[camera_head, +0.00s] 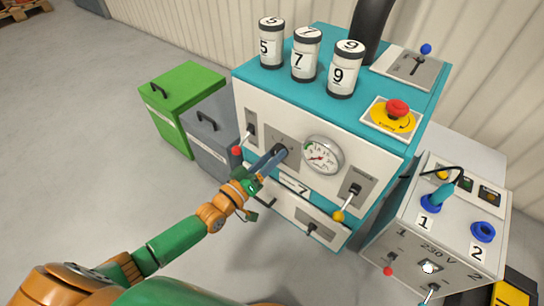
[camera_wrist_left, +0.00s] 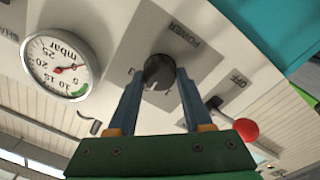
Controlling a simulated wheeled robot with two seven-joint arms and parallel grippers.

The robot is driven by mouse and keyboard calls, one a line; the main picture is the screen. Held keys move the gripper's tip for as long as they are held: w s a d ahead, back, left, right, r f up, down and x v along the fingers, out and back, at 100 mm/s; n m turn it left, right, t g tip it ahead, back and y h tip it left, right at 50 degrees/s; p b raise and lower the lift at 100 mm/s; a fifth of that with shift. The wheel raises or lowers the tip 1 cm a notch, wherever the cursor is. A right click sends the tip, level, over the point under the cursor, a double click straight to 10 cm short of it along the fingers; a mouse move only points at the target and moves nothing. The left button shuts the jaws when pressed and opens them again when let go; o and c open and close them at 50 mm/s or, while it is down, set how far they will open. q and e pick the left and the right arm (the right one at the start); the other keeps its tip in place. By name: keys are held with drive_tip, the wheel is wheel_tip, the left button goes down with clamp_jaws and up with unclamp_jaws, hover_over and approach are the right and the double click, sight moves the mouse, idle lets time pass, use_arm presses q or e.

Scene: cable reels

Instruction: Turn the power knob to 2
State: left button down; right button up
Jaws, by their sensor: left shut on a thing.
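The power knob (camera_wrist_left: 158,72) is a dark round knob on a grey plate marked POWER, on the white front of the teal-topped machine (camera_head: 247,75). In the left wrist view my left gripper (camera_wrist_left: 158,80) has its two blue fingers on either side of the knob, shut on it. In the head view my left gripper (camera_head: 272,160) reaches the plate from the front, and the knob (camera_head: 280,150) is partly hidden by the fingers. A digit 3 shows beside the knob in the wrist view; the knob's setting cannot be read. My right gripper is not clearly in view.
A pressure gauge (camera_head: 322,155) sits right of the knob. A red-tipped lever (camera_head: 237,150) is close on its left, a yellow-tipped lever (camera_head: 339,214) farther right. A red emergency button (camera_head: 397,108) is on top. Green (camera_head: 185,95) and grey bins stand left; a 230 V box (camera_head: 450,225) stands right.

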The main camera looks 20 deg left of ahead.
use_arm(q)
drive_tip(key=shift+f, duration=0.1)
drive_tip(key=shift+c, duration=1.6)
unclamp_jaws()
use_arm(e)
drive_tip(key=shift+w, duration=0.25)
use_arm(q)
drive_tip(key=p+v, duration=0.2)
drive_tip(key=v, duration=0.5)
use_arm(e)
drive_tip(key=s+f, duration=0.3)
drive_tip(key=shift+s+d, duration=0.15)
drive_tip(key=shift+d, duration=0.25)
use_arm(q)
drive_tip(key=shift+s, duration=0.1)
